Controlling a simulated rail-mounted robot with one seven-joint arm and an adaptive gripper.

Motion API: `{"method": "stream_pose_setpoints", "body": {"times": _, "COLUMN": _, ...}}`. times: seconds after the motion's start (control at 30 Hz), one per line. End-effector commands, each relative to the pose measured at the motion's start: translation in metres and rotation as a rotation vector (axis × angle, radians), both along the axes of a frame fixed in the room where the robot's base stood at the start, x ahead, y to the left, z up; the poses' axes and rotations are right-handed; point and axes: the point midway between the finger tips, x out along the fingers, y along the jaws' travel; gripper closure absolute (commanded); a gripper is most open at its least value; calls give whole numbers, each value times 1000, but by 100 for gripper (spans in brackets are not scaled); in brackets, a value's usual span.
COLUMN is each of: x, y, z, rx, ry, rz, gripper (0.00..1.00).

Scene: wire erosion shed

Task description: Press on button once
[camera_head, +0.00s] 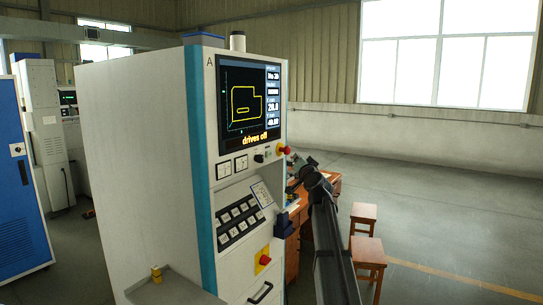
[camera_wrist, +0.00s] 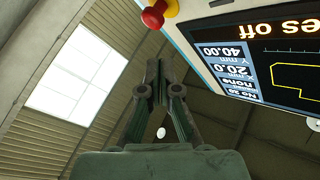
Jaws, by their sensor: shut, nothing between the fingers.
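The machine's control panel (camera_head: 218,185) faces right, with a screen (camera_head: 249,104) reading "drives off". Below the screen are two square gauges (camera_head: 232,166), a small dark round control (camera_head: 258,158), and a red mushroom button (camera_head: 285,150) on a yellow base. Lower down is a block of several keys (camera_head: 240,219). Labels are too small to tell which is the on button. My gripper (camera_head: 297,163) is just right of the panel, near the red button. In the wrist view my gripper (camera_wrist: 161,82) is shut and empty, with the red button (camera_wrist: 153,15) above it.
A second red button on a yellow plate (camera_head: 264,259) sits low on the panel, above a black handle (camera_head: 260,293). A wooden desk (camera_head: 293,250) and two stools (camera_head: 367,251) stand close to my arm. Open floor lies to the right.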

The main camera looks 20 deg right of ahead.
Motion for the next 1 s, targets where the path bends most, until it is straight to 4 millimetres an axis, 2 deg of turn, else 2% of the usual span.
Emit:
{"method": "stream_pose_setpoints", "body": {"times": 0.37, "x": 6, "y": 4, "z": 1, "rx": 0, "ry": 2, "rz": 2, "gripper": 100}}
{"method": "stream_pose_setpoints", "body": {"times": 1.0, "x": 64, "y": 45, "z": 1, "rx": -1, "ry": 3, "rz": 2, "gripper": 100}}
